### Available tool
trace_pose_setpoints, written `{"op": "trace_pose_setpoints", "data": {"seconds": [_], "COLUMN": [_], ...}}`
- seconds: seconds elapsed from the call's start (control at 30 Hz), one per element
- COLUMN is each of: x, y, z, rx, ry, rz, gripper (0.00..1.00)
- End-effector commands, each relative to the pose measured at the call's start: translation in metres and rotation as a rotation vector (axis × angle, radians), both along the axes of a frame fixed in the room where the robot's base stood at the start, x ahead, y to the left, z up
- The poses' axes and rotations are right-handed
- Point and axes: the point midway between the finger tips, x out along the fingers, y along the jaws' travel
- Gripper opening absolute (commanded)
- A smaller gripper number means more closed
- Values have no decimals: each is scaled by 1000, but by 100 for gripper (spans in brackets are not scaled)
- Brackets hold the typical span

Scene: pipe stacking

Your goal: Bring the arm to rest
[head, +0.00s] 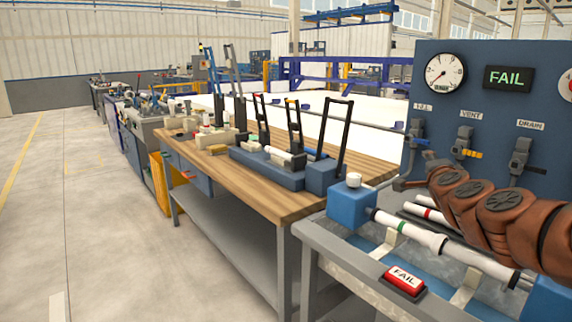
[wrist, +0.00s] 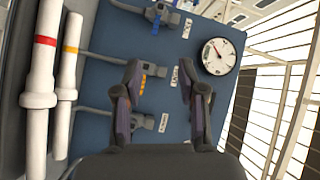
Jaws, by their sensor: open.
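My arm (head: 490,207) is brown and reaches in from the right in the head view, in front of the blue panel (head: 480,100). My gripper shows in the wrist view (wrist: 159,75) with its two dark fingers spread apart and nothing between them. It faces the panel with the valves. In the head view the fingers are small and partly hidden by the arm.
White pipes with red (wrist: 40,100) and yellow (wrist: 67,80) bands lie beside the panel. A green-banded pipe (head: 425,237) lies by a blue block (head: 352,205). The panel has a gauge (head: 445,73) and FAIL display (head: 508,78). A wooden bench (head: 270,207) stands left; floor is free beyond.

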Motion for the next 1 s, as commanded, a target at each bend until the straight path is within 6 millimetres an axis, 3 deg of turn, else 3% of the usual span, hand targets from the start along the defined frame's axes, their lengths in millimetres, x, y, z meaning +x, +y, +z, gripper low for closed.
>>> {"op": "trace_pose_setpoints", "data": {"seconds": [0.03, 0.1, 0.27, 0.4, 0.5, 0.6, 0.73, 0.9, 1.0], "x": [1, -2, -26, -67, -106, -153, -220, -309, -350], "y": [32, 74, 162, 224, 256, 276, 284, 273, 262], "z": [-4, -13, -48, -91, -126, -164, -205, -246, -257], "rx": [-38, -90, -219, -335, -417, -489, -574, -638, -655], "ry": [39, 98, 260, 427, 562, 714, 917, 1191, 1318], "rz": [82, 193, 443, 650, 787, 916, 1058, 1206, 1260], "gripper": [41, 41, 41, 41, 41, 41, 41, 41, 41]}}
